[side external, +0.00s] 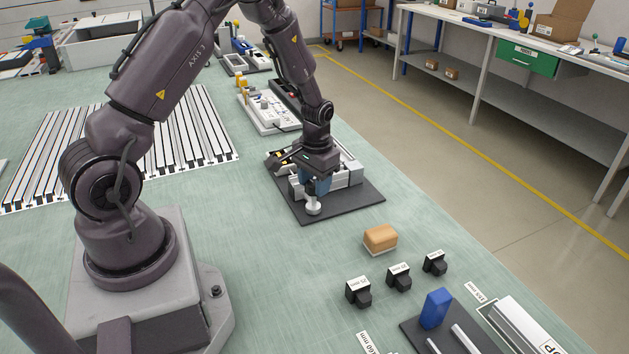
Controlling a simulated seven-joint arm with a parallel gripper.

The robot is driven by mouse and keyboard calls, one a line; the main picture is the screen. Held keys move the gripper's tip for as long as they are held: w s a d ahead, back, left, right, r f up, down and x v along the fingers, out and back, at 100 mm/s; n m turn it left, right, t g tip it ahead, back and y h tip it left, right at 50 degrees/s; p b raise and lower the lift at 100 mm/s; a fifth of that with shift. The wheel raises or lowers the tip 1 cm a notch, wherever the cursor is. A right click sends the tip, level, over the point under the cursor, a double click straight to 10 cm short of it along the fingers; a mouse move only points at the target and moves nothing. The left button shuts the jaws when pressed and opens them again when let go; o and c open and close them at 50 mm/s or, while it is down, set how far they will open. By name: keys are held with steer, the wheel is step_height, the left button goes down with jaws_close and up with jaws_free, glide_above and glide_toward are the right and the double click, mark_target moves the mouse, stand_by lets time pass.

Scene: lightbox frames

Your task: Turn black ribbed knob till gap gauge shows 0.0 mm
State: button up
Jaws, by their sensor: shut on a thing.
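My gripper (311,186) points down over a grey and white fixture (343,178) on a dark mat (350,203). Its jaws are shut at the front of the fixture, beside a blue part (322,181). The black ribbed knob cannot be told apart from the dark fingers around it; it seems to be what they hold. A white round-ended piece (313,207) shows just below the fingertips. No gap gauge reading can be made out, and my wrist hides part of the fixture.
A tan block (380,238) and several black labelled blocks (398,277) stand in front of the mat. A blue block (435,308) stands on another dark mat at lower right. A slotted white panel (190,135) lies left; another fixture (268,112) stands behind.

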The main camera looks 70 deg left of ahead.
steer(key=o, duration=0.9)
steer(key=shift+r, duration=0.15)
steer(key=r, duration=1.2)
steer(key=shift+d+r, duration=0.25)
steer(key=shift+r, duration=0.15)
